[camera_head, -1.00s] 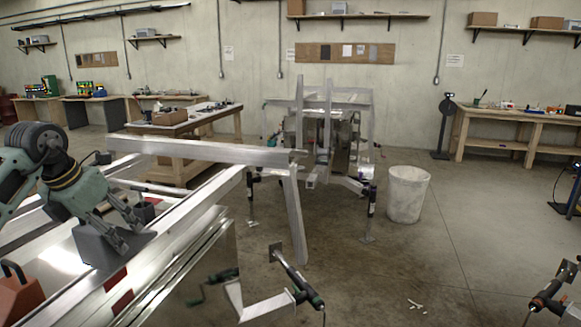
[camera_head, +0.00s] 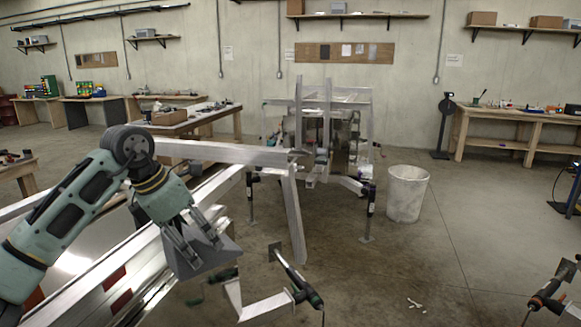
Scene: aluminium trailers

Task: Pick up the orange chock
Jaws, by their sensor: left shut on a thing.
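My left gripper (camera_head: 202,247) is shut on a dark grey wedge-shaped block (camera_head: 212,262). It holds the block tilted, up beside the trailer's aluminium rail. The block looks grey in this light, not orange. An orange-red thing (camera_head: 36,298) shows as a small patch at the lower left, mostly hidden behind my left arm. I cannot tell from this patch what it is. My right gripper is not in view.
The aluminium trailer frame (camera_head: 225,152) runs along the left and below my left arm. A jack with a metal plate (camera_head: 295,275) stands close to the right of the held block. A white bin (camera_head: 406,195) stands farther back. The floor at right centre is mostly clear.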

